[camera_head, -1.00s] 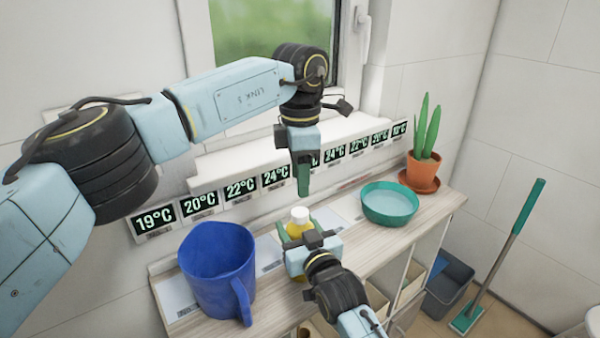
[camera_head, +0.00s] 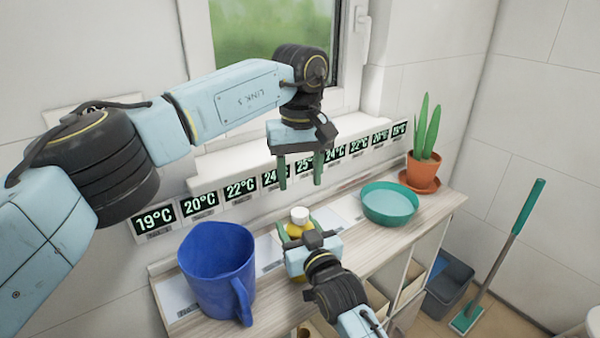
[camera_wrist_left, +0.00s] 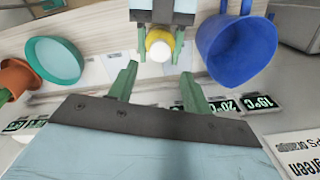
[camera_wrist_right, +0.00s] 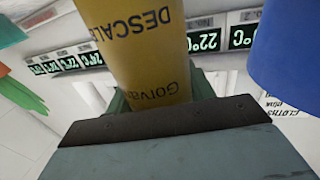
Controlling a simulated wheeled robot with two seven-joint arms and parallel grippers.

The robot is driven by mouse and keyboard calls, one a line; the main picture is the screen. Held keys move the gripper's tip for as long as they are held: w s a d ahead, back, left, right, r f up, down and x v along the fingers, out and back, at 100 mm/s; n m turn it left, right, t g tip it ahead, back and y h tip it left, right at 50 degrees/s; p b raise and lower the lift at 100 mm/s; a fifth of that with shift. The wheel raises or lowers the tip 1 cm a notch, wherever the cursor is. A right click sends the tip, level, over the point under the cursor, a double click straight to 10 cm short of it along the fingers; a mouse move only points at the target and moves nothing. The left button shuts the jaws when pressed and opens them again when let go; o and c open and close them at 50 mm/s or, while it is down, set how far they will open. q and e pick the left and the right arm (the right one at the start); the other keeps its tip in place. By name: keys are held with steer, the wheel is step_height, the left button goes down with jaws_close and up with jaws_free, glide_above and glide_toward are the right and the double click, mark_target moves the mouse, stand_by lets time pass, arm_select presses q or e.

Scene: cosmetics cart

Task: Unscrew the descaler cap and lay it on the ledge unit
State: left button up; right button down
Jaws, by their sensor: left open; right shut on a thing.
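The descaler bottle (camera_head: 295,230) is yellow with a white cap (camera_head: 300,214) on top. It stands upright on the ledge unit (camera_head: 340,258), between the blue jug and the green bowl. My right gripper (camera_head: 298,228) is shut around the bottle's body from the front; the right wrist view shows the yellow label (camera_wrist_right: 140,50) between its fingers. My left gripper (camera_head: 301,184) is open and empty, pointing down above the cap and apart from it. The left wrist view shows the cap (camera_wrist_left: 160,51) beyond and between the green fingers. The bottle's lower part is mostly hidden by my right gripper.
A blue jug (camera_head: 215,265) stands close left of the bottle. A green bowl (camera_head: 389,203) and a potted plant (camera_head: 424,165) are to the right. Temperature signs (camera_head: 240,190) line the wall behind. A bin (camera_head: 447,285) and a mop (camera_head: 500,260) stand on the floor at right.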

mark_target(300, 211)
arm_select(q)
steer(key=shift+f, duration=4)
